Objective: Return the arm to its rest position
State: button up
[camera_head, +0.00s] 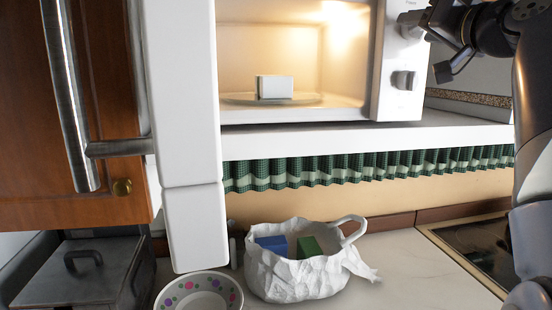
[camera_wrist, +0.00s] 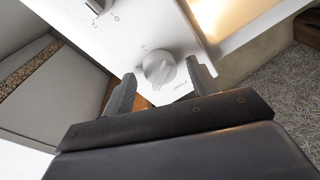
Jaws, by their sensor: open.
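I cannot tell whether the fingers touch the knob. In the head view my arm comes in at the upper right, and part of the gripper (camera_head: 440,40) shows beside the control panel of the microwave (camera_head: 398,60). The lower knob (camera_head: 403,80) shows clear of the gripper there. The microwave is open and lit inside. A small white block (camera_head: 275,87) stands on its glass turntable (camera_head: 240,98).
The open microwave door (camera_head: 185,130) sticks out at the left, near a wooden cabinet door (camera_head: 100,110). A white shelf (camera_head: 340,138) carries the microwave above a green curtain (camera_head: 330,172). Below are a white bag (camera_head: 295,280) with blocks, a dotted bowl (camera_head: 170,300) and a stovetop (camera_head: 480,240).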

jog(key=shift+a+m+g+h+p, duration=0.15)
jog(key=shift+m+h+p, duration=0.4)
jog(key=shift+m+p, duration=2.1)
jog(key=shift+d+m+g+h+p, duration=0.1)
jog(key=shift+m+h+p, duration=0.75)
jog(key=shift+m, duration=3.3)
jog(key=shift+a+m+g+h+p, duration=0.1)
jog(key=shift+m+g+h+p, duration=0.1)
jog(key=shift+m+p, duration=2.65)
jog(key=shift+m+b, duration=0.55)
jog(key=shift+b, duration=0.05)
jog(key=shift+a, duration=0.1)
